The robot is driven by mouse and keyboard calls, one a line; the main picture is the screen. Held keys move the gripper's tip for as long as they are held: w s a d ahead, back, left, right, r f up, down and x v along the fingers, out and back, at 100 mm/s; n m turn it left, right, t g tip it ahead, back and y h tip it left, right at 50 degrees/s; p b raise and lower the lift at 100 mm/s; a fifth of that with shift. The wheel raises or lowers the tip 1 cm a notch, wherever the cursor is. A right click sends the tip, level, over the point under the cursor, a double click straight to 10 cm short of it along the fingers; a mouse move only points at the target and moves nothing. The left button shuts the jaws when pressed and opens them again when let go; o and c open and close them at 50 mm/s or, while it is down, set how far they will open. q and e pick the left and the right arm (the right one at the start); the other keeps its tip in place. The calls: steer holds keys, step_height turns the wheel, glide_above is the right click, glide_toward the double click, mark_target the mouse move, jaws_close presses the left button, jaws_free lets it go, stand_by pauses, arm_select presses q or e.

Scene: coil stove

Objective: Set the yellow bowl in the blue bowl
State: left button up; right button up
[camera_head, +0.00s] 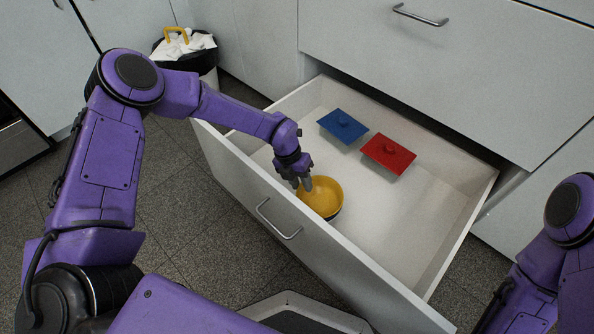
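The yellow bowl (325,195) is in the open drawer, near its front wall, with its opening facing up. A dark band shows under its lower right side; I cannot tell whether this is the blue bowl or shadow. No blue bowl can be clearly made out. My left gripper (307,184) points down at the bowl's upper left rim, with its fingertips at or over the rim. The view is too small to tell whether the fingers are closed on it. My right arm is at the right edge, and its gripper is not visible.
The white drawer (378,276) is pulled out, with a handle on its front. A blue square lid (342,126) and a red square lid (388,154) lie towards its back. The drawer floor to the right is clear. A bin (199,61) stands at the back left.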

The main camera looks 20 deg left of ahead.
arm_select(q)
steer(key=p+v, duration=0.5)
steer(key=v, duration=0.7)
steer(key=shift+r, duration=0.3)
arm_select(e)
step_height(320, 180, up, 6)
steer(key=w+m+t+h, duration=0.1)
steer(key=w+m+t, duration=0.1)
steer(key=shift+w+d, duration=0.3)
steer(key=shift+d, duration=0.1)
